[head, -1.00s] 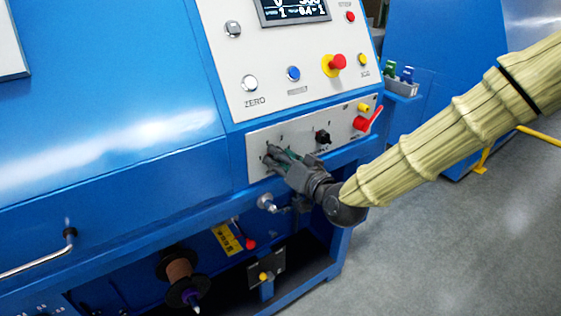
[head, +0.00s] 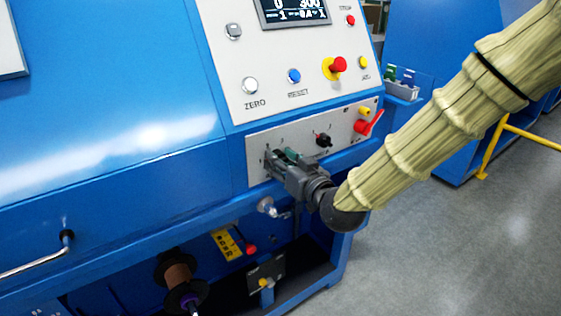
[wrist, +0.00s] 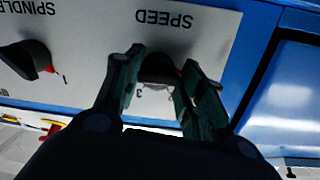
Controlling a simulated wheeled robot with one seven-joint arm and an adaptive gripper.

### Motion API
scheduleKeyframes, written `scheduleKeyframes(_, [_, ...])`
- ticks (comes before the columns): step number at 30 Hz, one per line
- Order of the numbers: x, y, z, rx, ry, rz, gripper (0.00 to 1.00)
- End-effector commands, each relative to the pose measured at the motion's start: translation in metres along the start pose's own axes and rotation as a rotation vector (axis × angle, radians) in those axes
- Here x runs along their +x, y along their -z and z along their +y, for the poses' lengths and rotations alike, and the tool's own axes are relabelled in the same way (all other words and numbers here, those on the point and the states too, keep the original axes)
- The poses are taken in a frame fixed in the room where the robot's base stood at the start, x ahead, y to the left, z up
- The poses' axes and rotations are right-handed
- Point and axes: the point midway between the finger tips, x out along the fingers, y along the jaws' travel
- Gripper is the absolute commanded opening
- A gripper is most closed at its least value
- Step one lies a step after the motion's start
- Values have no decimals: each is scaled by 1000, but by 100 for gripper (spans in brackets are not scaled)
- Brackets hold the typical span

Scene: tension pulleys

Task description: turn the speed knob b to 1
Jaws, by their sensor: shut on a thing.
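The speed knob is a dark round knob (wrist: 158,68) under the upside-down "SPEED" label in the wrist view. A red mark shows at its right side, and a "3" is printed near it. My gripper (wrist: 161,72) is shut on this knob, with one green-padded finger on each side. In the head view my gripper (head: 279,158) is at the left part of the lower grey panel (head: 256,141) and hides the knob. Which number the knob points to cannot be read.
Another black knob (head: 323,139), labelled "SPINDLE" in the wrist view, sits to the right in the head view. Beyond it are a yellow button (head: 364,112) and a red lever (head: 369,124). A blue ledge runs below the panel. A metal fitting (head: 267,207) sticks out under my gripper.

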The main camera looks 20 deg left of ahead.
Motion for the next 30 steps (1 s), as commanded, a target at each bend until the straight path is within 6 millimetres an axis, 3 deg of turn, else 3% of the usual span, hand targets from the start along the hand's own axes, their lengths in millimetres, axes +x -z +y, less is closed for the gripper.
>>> scheduleKeyframes(4, [1, 3, 7, -2, -12, 6, 16])
scheduleKeyframes(5, [1, 3, 7, -1, -12, 6, 42])
scheduleKeyframes(7, [0, 3, 7, -1, -12, 6, 54])
scheduleKeyframes(8, [0, 3, 6, -1, -11, 5, 56])
scheduleKeyframes(23, [-2, 1, 1, 0, -1, 1, 56])
scheduleKeyframes(30, [-33, 1, 1, 1, -2, 0, 56])
